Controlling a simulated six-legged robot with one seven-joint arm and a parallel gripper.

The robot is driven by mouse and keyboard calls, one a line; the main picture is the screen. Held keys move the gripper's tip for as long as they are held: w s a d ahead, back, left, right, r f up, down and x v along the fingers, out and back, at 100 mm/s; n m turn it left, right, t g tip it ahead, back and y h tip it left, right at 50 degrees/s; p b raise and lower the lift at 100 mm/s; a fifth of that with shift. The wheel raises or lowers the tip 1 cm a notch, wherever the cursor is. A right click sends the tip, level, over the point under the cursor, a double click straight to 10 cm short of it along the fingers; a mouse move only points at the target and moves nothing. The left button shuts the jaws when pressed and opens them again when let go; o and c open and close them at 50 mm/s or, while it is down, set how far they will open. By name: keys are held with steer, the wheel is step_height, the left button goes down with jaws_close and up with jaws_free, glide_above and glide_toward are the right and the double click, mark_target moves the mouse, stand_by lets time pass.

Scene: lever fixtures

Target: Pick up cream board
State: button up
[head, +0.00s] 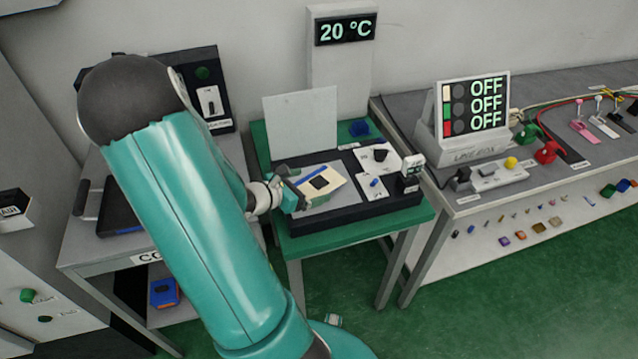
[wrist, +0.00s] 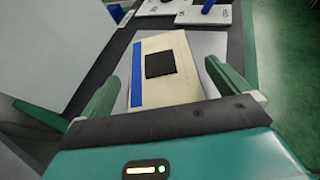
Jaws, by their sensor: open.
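The cream board (head: 326,190) is a flat cream plate with a blue strip along one edge and a dark square in its middle. It lies on a grey plate (head: 309,203) on the black tray of the green table. It also shows in the wrist view (wrist: 172,85), between my two green fingers. My gripper (head: 291,193) is at the board's left end in the head view. In the wrist view my gripper (wrist: 163,88) is open, with one finger on each side of the board. Whether the fingers touch the board I cannot tell.
The black tray (head: 376,208) also holds a white panel (head: 378,158) with a dark knob and a small white switch piece (head: 373,186). An upright pale panel (head: 301,122) stands behind it. A grey bench (head: 540,185) with levers stands at right.

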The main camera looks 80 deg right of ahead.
mark_target(317, 183)
steer(key=x, duration=0.3)
steer(key=shift+s+d, duration=0.15)
steer(key=shift+d, duration=0.1)
steer(key=shift+c, duration=0.4)
steer(key=c, duration=0.9)
steer(key=shift+c, duration=0.2)
steer(key=shift+r, duration=0.1)
